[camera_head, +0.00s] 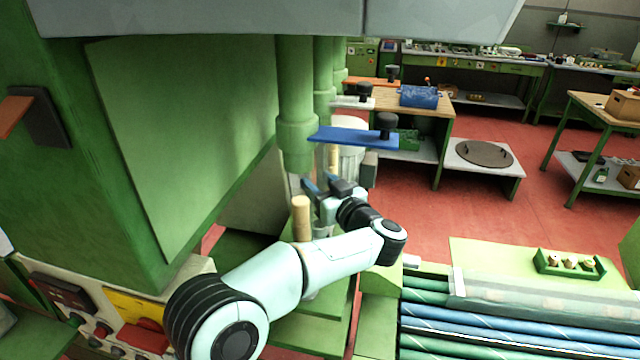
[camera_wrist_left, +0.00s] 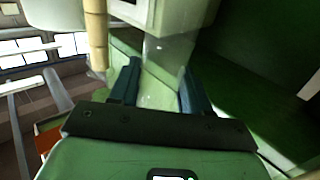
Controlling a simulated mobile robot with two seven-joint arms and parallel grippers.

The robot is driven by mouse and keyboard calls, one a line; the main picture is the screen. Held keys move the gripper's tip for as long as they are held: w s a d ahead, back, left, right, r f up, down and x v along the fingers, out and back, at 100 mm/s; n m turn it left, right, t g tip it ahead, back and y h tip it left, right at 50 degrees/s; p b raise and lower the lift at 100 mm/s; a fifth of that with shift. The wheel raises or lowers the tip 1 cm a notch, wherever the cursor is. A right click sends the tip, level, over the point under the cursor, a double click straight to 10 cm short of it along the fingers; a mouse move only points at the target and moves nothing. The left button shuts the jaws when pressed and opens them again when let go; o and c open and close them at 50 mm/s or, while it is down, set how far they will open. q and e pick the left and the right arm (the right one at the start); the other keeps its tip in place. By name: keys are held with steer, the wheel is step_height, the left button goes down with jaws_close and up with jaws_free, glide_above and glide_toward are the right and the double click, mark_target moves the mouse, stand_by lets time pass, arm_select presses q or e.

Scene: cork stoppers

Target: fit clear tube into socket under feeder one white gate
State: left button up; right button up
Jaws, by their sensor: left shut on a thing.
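My left gripper (camera_head: 316,184) is in the middle of the head view, below the blue gate (camera_head: 345,138). Its fingers (camera_wrist_left: 160,74) are shut on a clear tube (camera_wrist_left: 164,58), which stands between them in the left wrist view. The tube's top reaches toward a white block-like part (camera_wrist_left: 165,12); whether they touch I cannot tell. The white gate (camera_head: 350,102) sits on a green pipe behind the blue one. The socket under it is hidden behind pipes and the gripper. My right gripper is not in view.
A tan rod (camera_head: 301,218) stands upright just in front of the gripper. Green feeder pipes (camera_head: 296,100) hang close above it. A large green housing (camera_head: 170,130) fills the left. A rack of blue and green tubes (camera_head: 520,325) lies at lower right. Red floor is open beyond.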

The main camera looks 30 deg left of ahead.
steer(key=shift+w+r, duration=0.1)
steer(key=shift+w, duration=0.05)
arm_select(q)
steer(key=shift+f, duration=0.6)
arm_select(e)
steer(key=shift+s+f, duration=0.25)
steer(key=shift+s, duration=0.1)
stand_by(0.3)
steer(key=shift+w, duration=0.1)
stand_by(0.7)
arm_select(q)
steer(key=shift+f+b, duration=0.4)
steer(key=shift+f, duration=0.35)
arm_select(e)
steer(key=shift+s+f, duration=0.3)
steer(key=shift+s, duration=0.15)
arm_select(q)
steer(key=o, duration=1.1)
steer(key=shift+o, duration=0.2)
steer(key=b+v, duration=0.2)
steer(key=v, duration=1.1)
steer(key=shift+s, duration=0.15)
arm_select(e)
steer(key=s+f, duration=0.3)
